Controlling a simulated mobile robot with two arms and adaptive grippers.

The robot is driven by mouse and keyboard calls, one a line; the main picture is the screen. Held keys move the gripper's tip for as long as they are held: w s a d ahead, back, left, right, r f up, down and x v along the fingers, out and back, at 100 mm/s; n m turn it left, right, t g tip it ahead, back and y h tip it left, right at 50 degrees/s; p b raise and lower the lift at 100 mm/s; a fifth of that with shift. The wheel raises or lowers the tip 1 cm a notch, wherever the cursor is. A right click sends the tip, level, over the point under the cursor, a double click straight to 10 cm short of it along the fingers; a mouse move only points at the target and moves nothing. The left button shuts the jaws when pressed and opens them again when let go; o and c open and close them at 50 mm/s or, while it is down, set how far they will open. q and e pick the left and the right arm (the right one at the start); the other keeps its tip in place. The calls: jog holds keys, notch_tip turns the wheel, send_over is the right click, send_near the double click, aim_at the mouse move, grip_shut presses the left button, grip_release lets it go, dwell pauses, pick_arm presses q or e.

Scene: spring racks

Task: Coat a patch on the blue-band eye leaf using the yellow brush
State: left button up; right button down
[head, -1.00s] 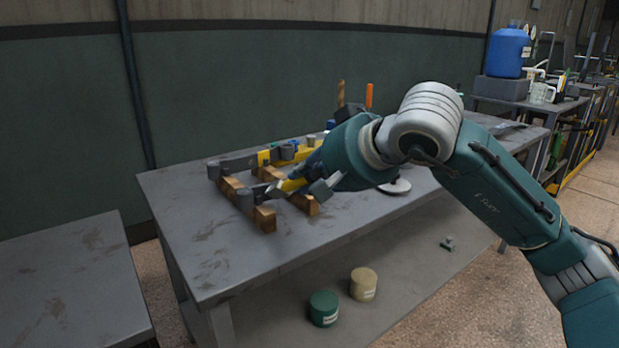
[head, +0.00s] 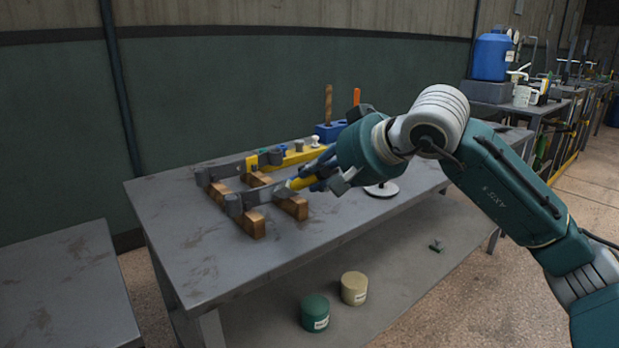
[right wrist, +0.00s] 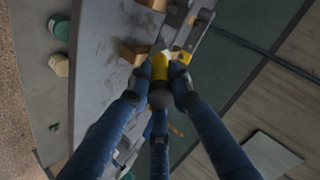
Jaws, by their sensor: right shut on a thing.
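My right gripper (head: 318,176) is shut on the yellow brush (head: 303,182), which tilts down to the left over the front leaf. In the right wrist view the yellow brush (right wrist: 160,67) is between my blue fingers (right wrist: 158,95). The front leaf (head: 265,194) is a grey bar with a rolled eye at its left end, lying across wooden blocks (head: 250,222). A second leaf (head: 228,168) lies behind it, with a yellow band. I cannot make out a blue band clearly on the front leaf. The brush tip is at or just above it; contact is unclear. My left gripper is out of view.
The grey table (head: 190,250) has free room at its front left. Behind the leaves is a yellow bar (head: 298,157), and a blue holder (head: 330,132) with upright handles. A white-rimmed disc (head: 381,190) is under my right arm. Green (head: 315,313) and beige (head: 354,288) tins stand on the lower shelf.

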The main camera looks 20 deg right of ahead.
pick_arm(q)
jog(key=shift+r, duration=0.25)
pick_arm(e)
jog(key=a, duration=0.1)
jog(key=s+a, duration=0.1)
jog(key=a, duration=0.2)
jog(key=shift+s+a, duration=0.4)
dwell(0.7)
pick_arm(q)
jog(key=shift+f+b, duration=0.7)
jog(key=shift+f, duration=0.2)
pick_arm(e)
jog(key=s+d, duration=0.2)
jog(key=s, duration=0.3)
jog(key=shift+s, duration=0.35)
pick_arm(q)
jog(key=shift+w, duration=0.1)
pick_arm(e)
jog(key=shift+s+d, duration=0.1)
jog(key=shift+d, duration=0.05)
